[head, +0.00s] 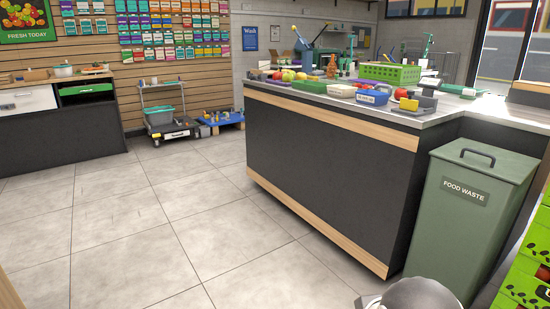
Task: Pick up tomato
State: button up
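A small red round thing (277,76), which may be the tomato, sits among other small round items at the far left end of the counter top (425,112). It is too small and distant to tell for sure. A yellow-green round item (288,76) is beside it. My gripper is not in view; only a grey rounded part, likely of my arm, shows at the bottom edge.
A green food waste bin (470,222) stands at the counter's right end. Blue tubs (372,97) and a green basket (390,73) sit on the counter. Green crates (528,275) edge the right. Open tiled floor (150,225) lies left.

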aim_at(400, 92)
jog(key=i+u, duration=0.25)
jog(key=i, duration=0.7)
